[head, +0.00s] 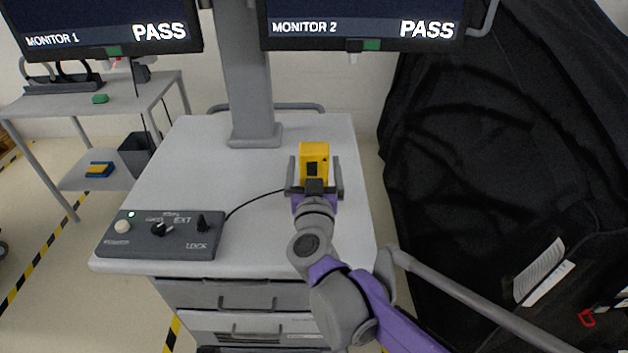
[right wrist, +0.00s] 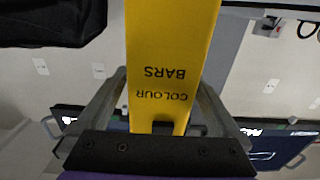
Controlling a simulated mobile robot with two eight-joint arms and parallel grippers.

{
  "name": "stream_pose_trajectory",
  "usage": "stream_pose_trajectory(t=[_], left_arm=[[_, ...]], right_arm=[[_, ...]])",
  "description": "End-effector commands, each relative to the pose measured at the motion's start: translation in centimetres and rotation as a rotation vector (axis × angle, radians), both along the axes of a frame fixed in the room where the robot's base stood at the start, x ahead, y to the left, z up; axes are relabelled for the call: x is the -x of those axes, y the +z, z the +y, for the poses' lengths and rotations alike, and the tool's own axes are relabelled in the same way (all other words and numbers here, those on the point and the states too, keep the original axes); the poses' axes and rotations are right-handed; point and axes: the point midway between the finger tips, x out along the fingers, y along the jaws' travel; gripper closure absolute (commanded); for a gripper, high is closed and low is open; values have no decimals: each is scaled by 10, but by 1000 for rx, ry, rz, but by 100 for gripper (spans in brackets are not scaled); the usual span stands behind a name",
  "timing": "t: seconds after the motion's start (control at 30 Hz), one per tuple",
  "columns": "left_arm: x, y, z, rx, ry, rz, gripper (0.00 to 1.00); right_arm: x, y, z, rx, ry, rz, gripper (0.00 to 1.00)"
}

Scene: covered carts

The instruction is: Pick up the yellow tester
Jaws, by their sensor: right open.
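The yellow tester (head: 314,151) is at the right side of the grey cart top, and a black cable runs to it from the control box. My right gripper (head: 315,172) is open, with one finger on each side of the tester and gaps showing beside it. In the right wrist view the tester (right wrist: 172,45) fills the space between the fingers, with "COLOUR BARS" upside down on its face. Its lower part is hidden behind the gripper in the head view. My left gripper is not in view.
The dark control box (head: 162,234) with knobs sits at the cart's front left. The grey monitor column (head: 247,75) rises at the back under two monitors reading PASS. A black draped cover (head: 480,130) stands close on the right. The cart's middle (head: 220,165) is clear.

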Motion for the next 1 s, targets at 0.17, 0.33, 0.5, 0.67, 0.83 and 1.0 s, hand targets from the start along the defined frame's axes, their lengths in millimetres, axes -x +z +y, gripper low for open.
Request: stream_pose_trajectory(t=[0.17,0.33,0.5,0.67,0.83,1.0], left_arm=[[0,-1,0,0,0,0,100],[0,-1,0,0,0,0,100],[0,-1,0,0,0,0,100],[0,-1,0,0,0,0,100],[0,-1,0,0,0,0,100],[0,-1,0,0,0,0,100]], right_arm=[[-15,0,0,-1,1,0,0],[-16,0,0,-1,2,0,0],[-15,0,0,-1,2,0,23],[-15,0,0,-1,1,0,52],[-15,0,0,-1,1,0,83],[-15,0,0,-1,1,0,99]])
